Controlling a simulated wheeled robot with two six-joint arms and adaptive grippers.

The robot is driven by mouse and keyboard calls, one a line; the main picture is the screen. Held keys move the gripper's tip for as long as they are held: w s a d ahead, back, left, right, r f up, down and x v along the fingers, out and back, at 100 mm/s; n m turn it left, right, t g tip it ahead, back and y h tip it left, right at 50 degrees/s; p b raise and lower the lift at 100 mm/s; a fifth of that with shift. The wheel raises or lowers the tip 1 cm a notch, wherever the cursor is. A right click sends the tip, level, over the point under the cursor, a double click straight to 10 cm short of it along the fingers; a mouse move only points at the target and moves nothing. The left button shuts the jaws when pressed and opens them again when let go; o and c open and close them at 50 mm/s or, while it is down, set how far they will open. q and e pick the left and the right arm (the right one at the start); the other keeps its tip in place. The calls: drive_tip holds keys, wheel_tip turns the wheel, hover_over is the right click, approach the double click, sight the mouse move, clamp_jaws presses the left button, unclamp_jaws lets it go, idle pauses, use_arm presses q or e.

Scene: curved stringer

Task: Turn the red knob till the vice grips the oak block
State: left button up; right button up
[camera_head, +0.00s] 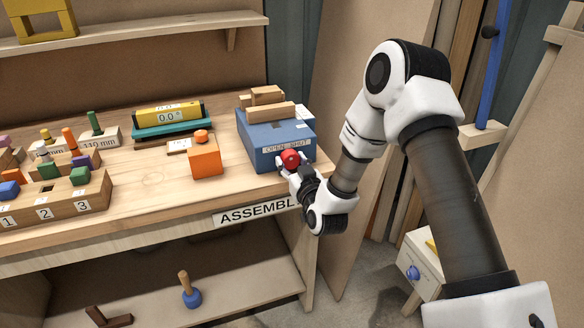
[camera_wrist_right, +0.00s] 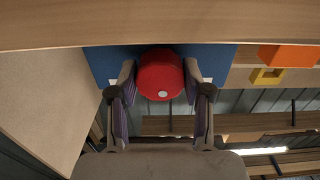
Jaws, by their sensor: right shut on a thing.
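The blue vice (camera_head: 262,134) stands at the right end of the workbench, with an "OPEN - SHUT" label on its front. The red knob (camera_head: 290,158) sits on that front face. Wooden pieces lie on top of the vice; the front one looks like the oak block (camera_head: 270,112), but whether the jaws touch it I cannot tell. My right gripper (camera_head: 287,166) is shut on the red knob. In the right wrist view, the knob (camera_wrist_right: 160,74) sits between the two fingers, with the blue vice front (camera_wrist_right: 105,62) behind it. My left gripper is not in view.
An orange box (camera_head: 205,160) stands left of the vice. Behind it lies a yellow level (camera_head: 168,113) on a teal base. A numbered wooden rack (camera_head: 60,208) with coloured pegs is at the left. A lower shelf (camera_head: 230,285) holds a blue-based tool. Bare bench top lies in front.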

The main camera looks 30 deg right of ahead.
drive_tip(key=m+b, duration=0.3)
drive_tip(key=m, duration=0.3)
drive_tip(key=shift+f+b, duration=0.15)
drive_tip(key=shift+b, duration=0.2)
drive_tip(key=m+b, duration=0.2)
drive_tip(key=m, duration=0.2)
drive_tip(key=shift+m+b, duration=0.7)
drive_tip(key=shift+m, duration=0.3)
drive_tip(key=shift+r, duration=0.2)
drive_tip(key=o, duration=1.2)
drive_tip(key=shift+a, duration=0.1)
drive_tip(key=shift+c, duration=0.2)
